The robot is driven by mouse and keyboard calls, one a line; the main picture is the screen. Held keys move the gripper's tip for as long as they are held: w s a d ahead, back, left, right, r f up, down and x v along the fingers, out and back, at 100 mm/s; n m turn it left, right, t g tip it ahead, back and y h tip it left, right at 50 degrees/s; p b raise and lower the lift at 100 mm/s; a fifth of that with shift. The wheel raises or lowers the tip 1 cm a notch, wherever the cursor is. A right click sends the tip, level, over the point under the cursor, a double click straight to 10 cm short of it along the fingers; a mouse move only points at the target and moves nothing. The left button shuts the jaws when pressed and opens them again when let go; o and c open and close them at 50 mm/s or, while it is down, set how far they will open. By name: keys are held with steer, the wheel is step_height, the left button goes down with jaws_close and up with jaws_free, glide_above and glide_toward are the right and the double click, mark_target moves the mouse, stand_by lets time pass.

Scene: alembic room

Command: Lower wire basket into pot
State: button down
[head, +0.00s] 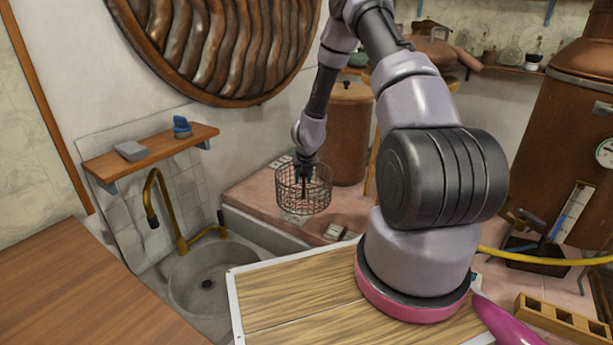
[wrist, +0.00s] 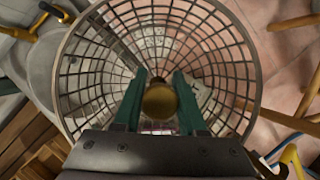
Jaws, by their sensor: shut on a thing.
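The wire basket (head: 319,198) is a round, open-topped mesh cylinder hanging upright in the head view, in front of the pink-topped counter. My gripper (head: 303,184) reaches down into it from above and is shut on its central brass knob. The wrist view shows the basket (wrist: 240,62) from above, with the green fingers of my gripper (wrist: 160,88) on both sides of the round knob. A copper-brown, lidded vessel (head: 350,135) stands behind the basket, apart from it; I cannot tell whether this is the pot. The underside of the basket is hidden in the wrist view.
A stone sink (head: 200,272) with a brass tap (head: 158,205) lies left of the basket. A wooden worktop (head: 85,290) fills the lower left. A large copper still (head: 565,140) and a yellow hose (head: 540,258) are at right. A small shelf (head: 150,148) juts from the wall.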

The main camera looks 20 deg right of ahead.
mark_target(315, 192)
steer(key=shift+s+a+r, duration=0.15)
steer(key=shift+s+a, duration=0.75)
steer(key=shift+s, duration=0.05)
steer(key=shift+s+a+r, duration=0.15)
steer(key=shift+s+a, duration=0.75)
steer(key=shift+s, duration=0.05)
steer(key=shift+s, duration=0.1)
steer(key=shift+s+d+r, duration=0.4)
steer(key=shift+s+r, duration=0.25)
steer(key=shift+s, duration=1.45)
steer(key=shift+s+d+r, duration=0.4)
steer(key=shift+s+r, duration=0.3)
steer(key=shift+s, duration=1.35)
steer(key=shift+s+d+r, duration=0.4)
steer(key=shift+s+r, duration=0.25)
steer(key=shift+s, duration=1.45)
steer(key=shift+a, duration=0.1)
